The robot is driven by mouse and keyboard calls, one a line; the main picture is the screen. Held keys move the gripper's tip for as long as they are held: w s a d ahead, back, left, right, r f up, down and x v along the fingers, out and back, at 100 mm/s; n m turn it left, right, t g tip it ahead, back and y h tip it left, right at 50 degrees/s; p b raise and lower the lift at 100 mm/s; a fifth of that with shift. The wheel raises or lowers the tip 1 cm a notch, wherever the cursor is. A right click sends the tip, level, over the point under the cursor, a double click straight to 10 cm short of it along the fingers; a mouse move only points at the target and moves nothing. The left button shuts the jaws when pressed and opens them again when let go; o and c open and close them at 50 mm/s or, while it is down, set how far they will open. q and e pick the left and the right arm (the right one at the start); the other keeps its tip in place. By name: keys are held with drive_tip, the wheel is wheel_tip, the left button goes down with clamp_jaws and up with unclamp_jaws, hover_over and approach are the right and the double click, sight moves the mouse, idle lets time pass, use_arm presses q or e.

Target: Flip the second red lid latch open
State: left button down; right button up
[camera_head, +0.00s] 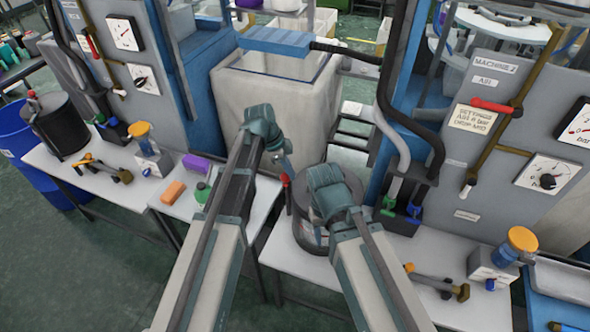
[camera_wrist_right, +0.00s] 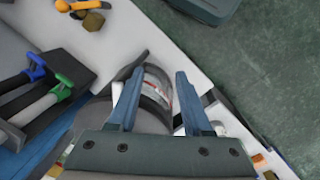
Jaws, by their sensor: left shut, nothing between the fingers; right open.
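A dark round pot (camera_head: 348,184) stands on the middle white table, largely covered by my right wrist. A red lid latch (camera_head: 286,181) stands upright at its left side, just below my left gripper (camera_head: 284,160). The left gripper is shut and empty; I cannot tell whether it touches the latch. My right gripper (camera_wrist_right: 160,68) is open over the pot (camera_wrist_right: 157,88), which shows between its fingers in the right wrist view; the red latch is not clear there. Another dark pot (camera_head: 60,125) with a red-tipped latch (camera_head: 32,94) stands on the far left table.
A holder (camera_head: 403,220) with green and blue handles stands right of the pot. An orange block (camera_head: 173,191), purple block (camera_head: 196,164) and green bottle (camera_head: 202,192) lie left of my left arm. A white bin (camera_head: 275,95) stands behind. Machine panels (camera_head: 480,125) rise at right.

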use_arm(q)
drive_tip(key=shift+a, duration=0.6)
drive_tip(key=shift+w, duration=0.1)
drive_tip(key=shift+w+d, duration=0.1)
drive_tip(key=shift+w, duration=0.6)
drive_tip(key=shift+d, duration=0.1)
